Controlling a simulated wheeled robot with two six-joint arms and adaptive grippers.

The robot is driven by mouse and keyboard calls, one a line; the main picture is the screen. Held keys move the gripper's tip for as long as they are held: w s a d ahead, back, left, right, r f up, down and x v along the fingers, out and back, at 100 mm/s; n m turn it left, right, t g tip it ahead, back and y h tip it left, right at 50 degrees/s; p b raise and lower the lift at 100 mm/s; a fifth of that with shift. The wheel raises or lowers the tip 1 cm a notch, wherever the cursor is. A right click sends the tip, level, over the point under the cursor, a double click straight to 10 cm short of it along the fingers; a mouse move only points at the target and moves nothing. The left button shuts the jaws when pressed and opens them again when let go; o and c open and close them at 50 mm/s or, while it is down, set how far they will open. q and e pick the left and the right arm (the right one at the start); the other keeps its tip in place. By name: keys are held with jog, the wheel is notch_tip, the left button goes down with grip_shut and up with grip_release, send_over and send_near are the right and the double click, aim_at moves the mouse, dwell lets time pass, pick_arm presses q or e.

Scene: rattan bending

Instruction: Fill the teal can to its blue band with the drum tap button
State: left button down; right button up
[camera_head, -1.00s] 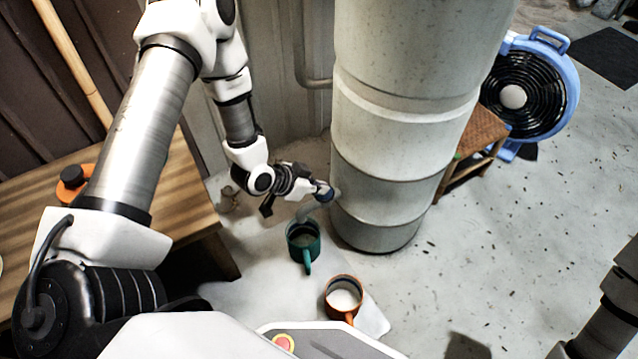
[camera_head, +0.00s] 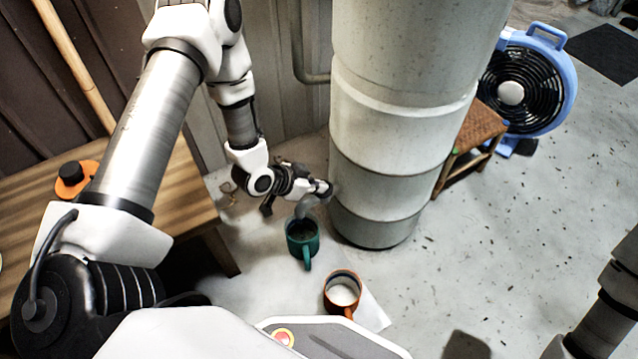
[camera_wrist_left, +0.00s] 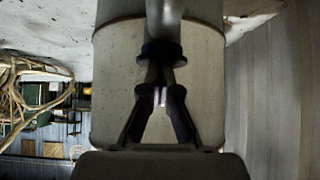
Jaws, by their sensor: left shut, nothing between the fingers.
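The teal can (camera_head: 302,246) stands upright on the pale floor below the drum tap, its handle toward me. Its inside is dark; I cannot make out its blue band or its level. The grey tap spout (camera_head: 307,203) comes down over the can's mouth from the tall pale drum (camera_head: 385,195). My left gripper (camera_head: 324,188) is shut and empty beside the tap, close to the drum. In the left wrist view its fingertips (camera_wrist_left: 161,92) point at the dark round tap button (camera_wrist_left: 161,51); I cannot tell whether they touch it. My right gripper is out of view.
An orange can (camera_head: 341,296) with white contents stands nearer, right of the teal can. A wooden bench (camera_head: 165,195) with an orange-and-black item (camera_head: 75,178) is at left. A stool (camera_head: 470,140) and blue fan (camera_head: 530,85) stand right of the drum. The right floor is mostly clear.

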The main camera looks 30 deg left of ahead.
pick_arm(q)
jog(key=shift+s+f, duration=0.3)
jog(key=shift+f, duration=0.1)
dwell(0.4)
jog(key=r+p, duration=0.4)
jog(key=shift+w+d+r, duration=0.15)
jog(key=shift+w+r, duration=0.15)
jog(key=shift+w, duration=0.1)
jog(key=p+v, duration=0.5)
jog(key=v, duration=0.5)
jog(key=shift+r+p, duration=0.25)
jog(key=shift+p, duration=0.15)
